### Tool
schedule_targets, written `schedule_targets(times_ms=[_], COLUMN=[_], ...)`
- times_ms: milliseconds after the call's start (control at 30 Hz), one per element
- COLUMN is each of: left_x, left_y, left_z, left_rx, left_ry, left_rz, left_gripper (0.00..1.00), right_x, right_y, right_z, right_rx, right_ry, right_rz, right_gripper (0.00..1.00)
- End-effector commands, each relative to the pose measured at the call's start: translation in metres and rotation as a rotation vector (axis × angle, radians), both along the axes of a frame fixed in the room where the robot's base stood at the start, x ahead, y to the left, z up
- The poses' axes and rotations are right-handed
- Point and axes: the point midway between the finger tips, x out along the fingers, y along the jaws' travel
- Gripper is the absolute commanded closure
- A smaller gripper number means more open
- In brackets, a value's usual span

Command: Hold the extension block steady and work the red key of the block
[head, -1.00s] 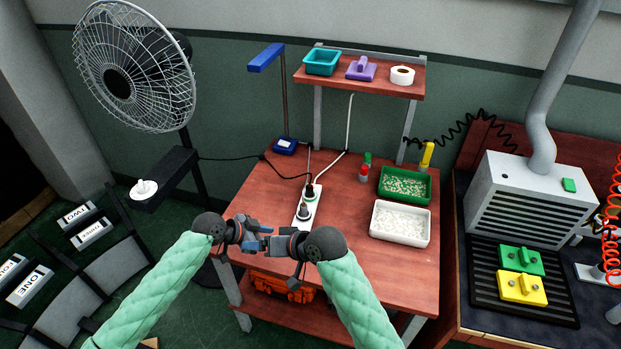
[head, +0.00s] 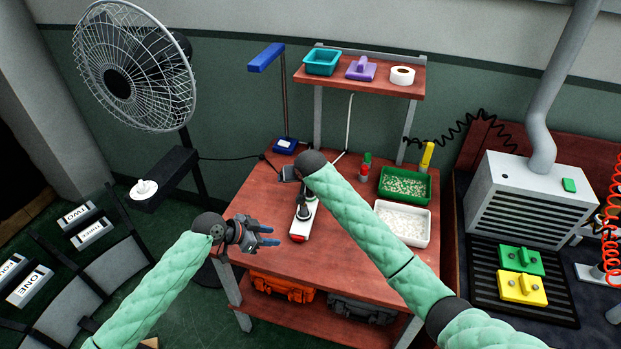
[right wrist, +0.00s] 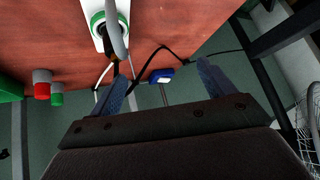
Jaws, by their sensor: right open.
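The white extension block (head: 299,230) lies on the red-brown table, with a dark plug (head: 304,212) standing in it. The red key cannot be made out clearly. My left gripper (head: 268,236) is open and empty, left of the block's near end and apart from it. My right gripper (head: 289,173) is beyond the block's far end, partly hidden behind my wrist in the head view. In the right wrist view its fingers (right wrist: 163,84) are wide apart with nothing between them. The block (right wrist: 97,25) shows there at the top left, with a grey plug in a green-ringed socket.
A green tray (head: 430,196) and a white tray (head: 428,233) stand to the right, near a small red and green item (head: 364,174). A blue box (head: 285,145) sits at the back left. Cables run behind the block. The front of the table is clear.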

Motion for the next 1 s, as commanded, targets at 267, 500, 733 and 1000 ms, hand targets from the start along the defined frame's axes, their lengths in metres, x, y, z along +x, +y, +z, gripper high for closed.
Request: schedule_targets(times_ms=[267, 500, 733, 1000], left_x=[0.000, 0.000, 0.000, 0.000], left_y=[0.000, 0.000, 0.000, 0.000], left_z=[0.000, 0.000, 0.000, 0.000], left_rx=[0.000, 0.000, 0.000, 0.000], left_ry=[0.000, 0.000, 0.000, 0.000], left_rz=[0.000, 0.000, 0.000, 0.000], left_gripper=[0.64, 0.64, 0.64, 0.64], right_x=[0.074, 0.067, 0.045, 0.036], right_y=[-0.069, -0.062, -0.051, -0.048], right_z=[-0.034, -0.043, -0.038, -0.040], right_rx=[-0.162, -0.135, -0.123, -0.125], right_ry=[0.111, 0.395, 0.615, 0.698], right_rz=[-0.154, -0.277, -0.363, -0.399], right_gripper=[0.18, 0.18, 0.18, 0.18])
